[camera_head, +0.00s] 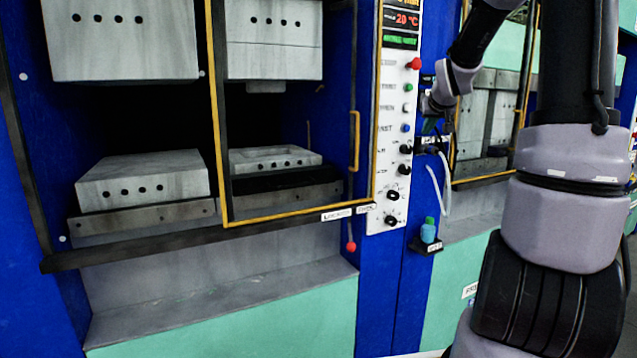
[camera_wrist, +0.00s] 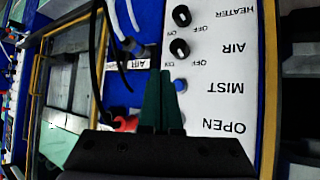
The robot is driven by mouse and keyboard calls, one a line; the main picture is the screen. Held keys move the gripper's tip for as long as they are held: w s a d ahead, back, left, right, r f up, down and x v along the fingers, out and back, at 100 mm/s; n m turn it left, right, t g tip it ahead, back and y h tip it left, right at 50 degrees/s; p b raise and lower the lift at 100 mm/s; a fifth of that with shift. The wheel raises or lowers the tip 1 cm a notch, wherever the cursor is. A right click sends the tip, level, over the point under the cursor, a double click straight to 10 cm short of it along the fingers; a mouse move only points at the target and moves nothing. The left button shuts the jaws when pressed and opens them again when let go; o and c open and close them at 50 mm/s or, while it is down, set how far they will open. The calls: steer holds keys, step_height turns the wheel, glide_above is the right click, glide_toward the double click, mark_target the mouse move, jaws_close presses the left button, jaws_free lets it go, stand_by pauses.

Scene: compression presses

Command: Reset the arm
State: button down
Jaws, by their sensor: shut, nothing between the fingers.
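My gripper (camera_head: 432,125) is at the right edge of the white control panel (camera_head: 388,180) in the head view, partly dark against the press. In the wrist view its two dark green fingers (camera_wrist: 160,73) are together, with nothing between them. The panel (camera_wrist: 222,65) fills the right middle of the wrist view, with its labels upside down. A blue button (camera_wrist: 180,85) shows just right of the fingertips; whether they touch it cannot be told. My arm is bent, coming from the upper right of the head view.
A press with an open chamber and a yellow-framed door (camera_head: 356,140) stands left. The panel has a red button (camera_head: 413,64), a green button (camera_head: 408,87) and several black knobs (camera_head: 393,196). Pale hoses (camera_head: 443,188) and a small shelf with a blue bottle (camera_head: 428,231) are below the gripper.

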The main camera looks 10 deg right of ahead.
steer(key=s+a+g+y, duration=0.1)
steer(key=s+a, duration=0.5)
steer(key=s, duration=0.5)
steer(key=s+a+r+m+g+y, duration=0.1)
steer(key=s+a, duration=0.4)
steer(key=s, duration=0.6)
steer(key=s+a+r+m+g+y, duration=0.1)
steer(key=s+a+y, duration=0.1)
steer(key=s+a, duration=0.4)
steer(key=s, duration=0.5)
steer(key=shift+s+a, duration=0.3)
steer(key=shift+s, duration=0.1)
steer(key=shift+w, duration=0.1)
